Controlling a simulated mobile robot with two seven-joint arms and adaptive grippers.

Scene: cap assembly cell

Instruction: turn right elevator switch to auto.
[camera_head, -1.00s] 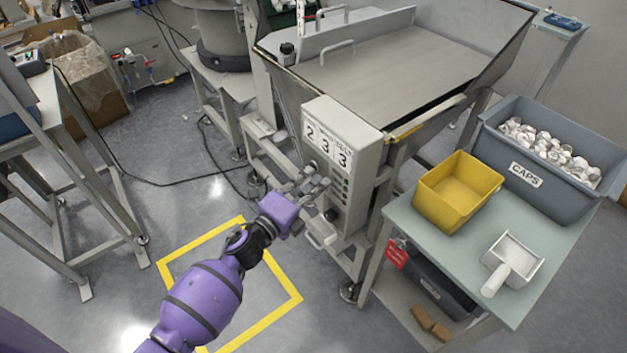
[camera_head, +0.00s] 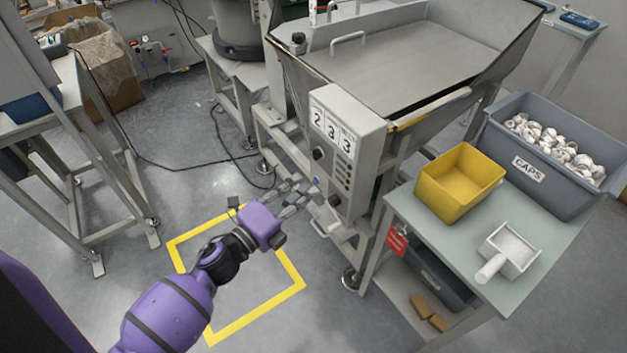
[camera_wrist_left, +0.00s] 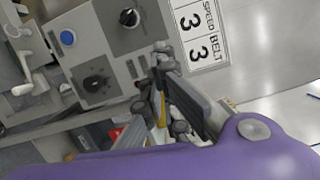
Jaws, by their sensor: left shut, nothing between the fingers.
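The grey control box (camera_head: 345,155) stands on the front of the hopper machine. An upper black knob (camera_head: 318,154) and a lower black knob (camera_head: 334,200) are on its face. In the left wrist view one black knob (camera_wrist_left: 129,17) has a pale mark and another (camera_wrist_left: 95,83) sits on a dark dial. Their labels are too small to read, so I cannot tell which is the right elevator switch. My left gripper (camera_head: 303,194) is shut and empty, just left of the panel's lower part, apparently apart from the knobs. My right gripper is out of view.
A blue button (camera_wrist_left: 67,38) is near the knobs. A metal handle (camera_head: 327,222) is below the panel. A side table (camera_head: 405,215) at right holds a yellow bin (camera_head: 460,182), a white scoop (camera_head: 508,252) and a grey caps crate (camera_head: 545,165).

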